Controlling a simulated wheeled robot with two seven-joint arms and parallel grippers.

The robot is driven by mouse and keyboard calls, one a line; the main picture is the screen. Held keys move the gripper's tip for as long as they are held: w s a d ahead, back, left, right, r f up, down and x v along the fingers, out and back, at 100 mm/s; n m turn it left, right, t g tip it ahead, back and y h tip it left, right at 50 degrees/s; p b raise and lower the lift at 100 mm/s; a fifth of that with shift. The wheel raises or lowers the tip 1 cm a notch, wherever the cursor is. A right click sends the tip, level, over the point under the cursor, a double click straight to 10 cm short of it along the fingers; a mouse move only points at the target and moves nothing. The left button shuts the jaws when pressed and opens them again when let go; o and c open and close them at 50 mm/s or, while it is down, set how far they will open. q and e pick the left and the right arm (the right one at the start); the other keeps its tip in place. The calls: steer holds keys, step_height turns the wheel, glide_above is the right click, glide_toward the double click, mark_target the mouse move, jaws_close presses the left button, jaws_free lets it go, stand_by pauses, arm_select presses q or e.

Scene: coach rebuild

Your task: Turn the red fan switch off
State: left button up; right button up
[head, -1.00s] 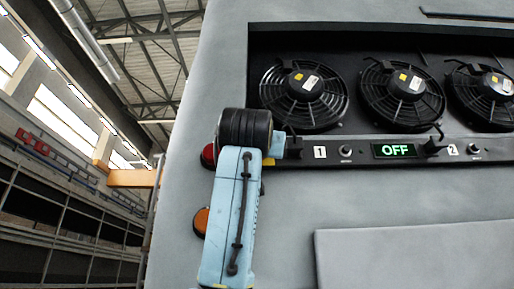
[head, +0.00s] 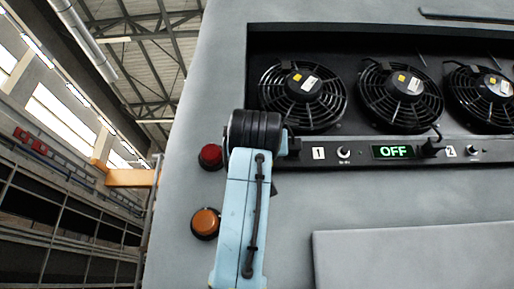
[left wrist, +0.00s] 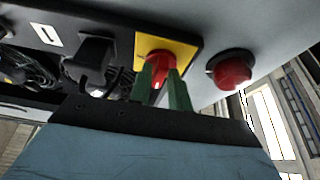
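The red fan switch (left wrist: 159,60) is a rotary knob on a yellow plate (left wrist: 188,50), seen in the left wrist view at the end of the black panel. The green fingers of my left gripper (left wrist: 162,78) stand on either side of its grip, with red showing between them. Whether they press on it I cannot tell. In the head view my left wrist and forearm hide the switch and the fingers. A panel display (head: 394,151) reads OFF in green. My right gripper is in neither view.
Left of my arm in the head view are a red dome (head: 210,156) and an orange dome (head: 206,222) on the grey wall. The red dome also shows beside the switch in the left wrist view (left wrist: 232,70). Several black fans (head: 303,96) sit in the recess above the panel.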

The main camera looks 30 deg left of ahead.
arm_select(q)
steer(key=shift+o, duration=1.3)
steer(key=shift+s+d, duration=0.1)
steer(key=b+v, duration=0.5)
steer(key=v, duration=0.8)
steer(key=shift+b, duration=0.35)
